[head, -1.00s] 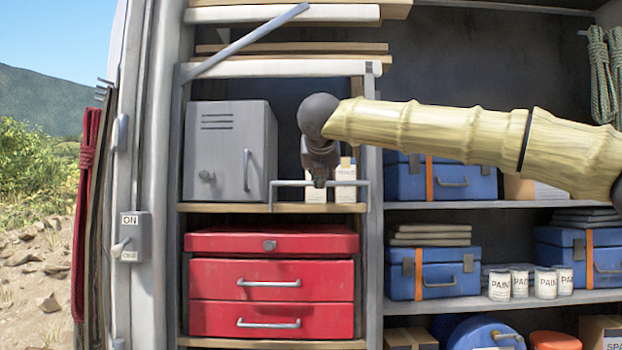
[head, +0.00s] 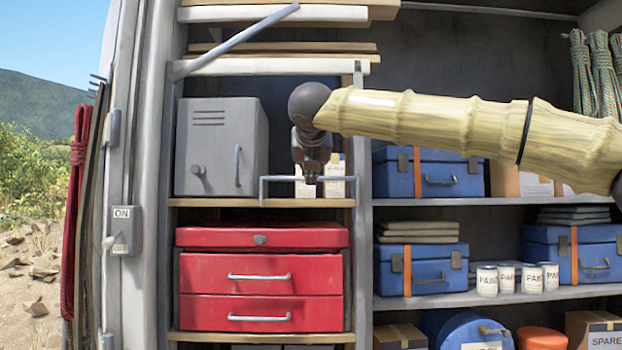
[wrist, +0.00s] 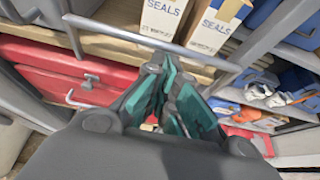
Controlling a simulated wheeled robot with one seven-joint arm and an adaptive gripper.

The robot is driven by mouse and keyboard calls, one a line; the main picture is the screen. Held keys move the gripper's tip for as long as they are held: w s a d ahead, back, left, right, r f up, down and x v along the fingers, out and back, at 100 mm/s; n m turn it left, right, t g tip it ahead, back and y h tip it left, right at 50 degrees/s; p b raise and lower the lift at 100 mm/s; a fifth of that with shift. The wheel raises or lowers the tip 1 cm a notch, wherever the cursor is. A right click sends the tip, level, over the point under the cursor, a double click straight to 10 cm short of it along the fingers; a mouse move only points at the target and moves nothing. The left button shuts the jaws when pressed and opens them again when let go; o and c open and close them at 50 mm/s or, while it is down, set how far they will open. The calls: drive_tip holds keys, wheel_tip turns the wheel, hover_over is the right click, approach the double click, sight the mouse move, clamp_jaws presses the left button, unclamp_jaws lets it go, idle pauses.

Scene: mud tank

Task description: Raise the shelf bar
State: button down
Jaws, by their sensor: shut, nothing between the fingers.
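The shelf bar (head: 280,179) is a thin grey rail with short bent ends. It stands low across the front edge of the wooden shelf (head: 225,202) and also crosses the wrist view (wrist: 110,34). My gripper (head: 310,181) is in front of the shelf, pointing down, its tips at the middle of the bar. In the wrist view my teal-padded fingers (wrist: 171,74) are shut and empty, their tips close to the bar. I cannot tell whether they touch it. My gripper hides part of the bar in the head view.
Two SEALS cartons (wrist: 172,18) stand just behind the bar. A grey metal cabinet (head: 222,147) is left of my gripper on the same shelf. A red drawer chest (head: 262,285) sits below. An upright post (head: 364,240) borders the shelf on the right.

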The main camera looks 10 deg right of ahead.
wheel_tip(320, 180, up, 10)
drive_tip(key=w+b, duration=0.1)
drive_tip(key=shift+f+b, duration=0.2)
drive_tip(key=shift+b, duration=0.1)
drive_tip(key=shift+a+f, duration=0.1)
drive_tip(key=shift+a, duration=0.1)
